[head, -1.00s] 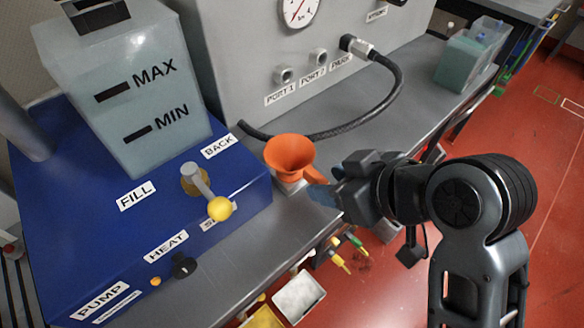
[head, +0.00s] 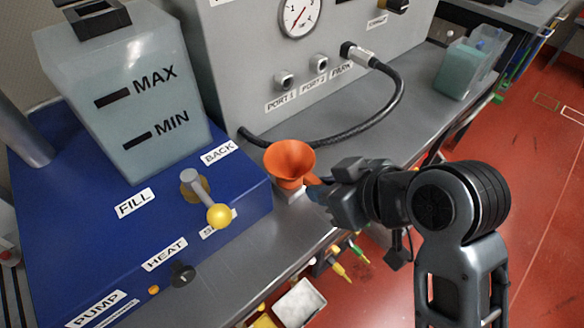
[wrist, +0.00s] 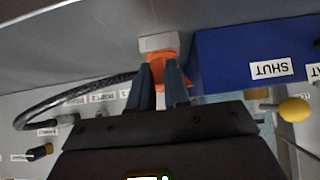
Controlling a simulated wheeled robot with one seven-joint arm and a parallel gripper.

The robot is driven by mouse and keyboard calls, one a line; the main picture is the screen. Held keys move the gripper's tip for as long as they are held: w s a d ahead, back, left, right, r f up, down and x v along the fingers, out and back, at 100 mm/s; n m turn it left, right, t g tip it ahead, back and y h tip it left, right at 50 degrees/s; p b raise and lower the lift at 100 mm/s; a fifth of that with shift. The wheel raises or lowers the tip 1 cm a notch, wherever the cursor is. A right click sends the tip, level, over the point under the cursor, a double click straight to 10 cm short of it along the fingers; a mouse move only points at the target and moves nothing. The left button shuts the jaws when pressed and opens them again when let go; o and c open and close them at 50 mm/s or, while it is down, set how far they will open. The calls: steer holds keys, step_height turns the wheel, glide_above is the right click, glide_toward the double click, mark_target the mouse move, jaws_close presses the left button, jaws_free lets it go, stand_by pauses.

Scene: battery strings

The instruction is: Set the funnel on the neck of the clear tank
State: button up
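The orange funnel (head: 290,162) stands upright, wide mouth up, on a small pale block (head: 290,194) at the bench's front edge. My gripper (head: 316,190) is at its right side, by its handle. In the wrist view the two blue fingers (wrist: 159,75) lie either side of some orange of the funnel (wrist: 166,60). A narrow gap shows between them; I cannot tell whether they press on it. The large translucent tank (head: 130,95), marked MAX and MIN, stands on the blue unit at left. A dark fitting (head: 97,20) is on its top; its neck is not clearly visible.
The blue unit (head: 70,215) carries a yellow-knobbed lever (head: 218,215) between tank and funnel. A black hose (head: 385,105) curves behind the funnel from the grey gauge panel (head: 245,60). A smaller teal container (head: 460,70) stands far right. Bench space (head: 405,125) right of the hose is clear.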

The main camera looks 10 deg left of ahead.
jaws_close()
steer(key=shift+r, duration=0.15)
steer(key=shift+r+p, duration=1.9)
steer(key=shift+p, duration=0.35)
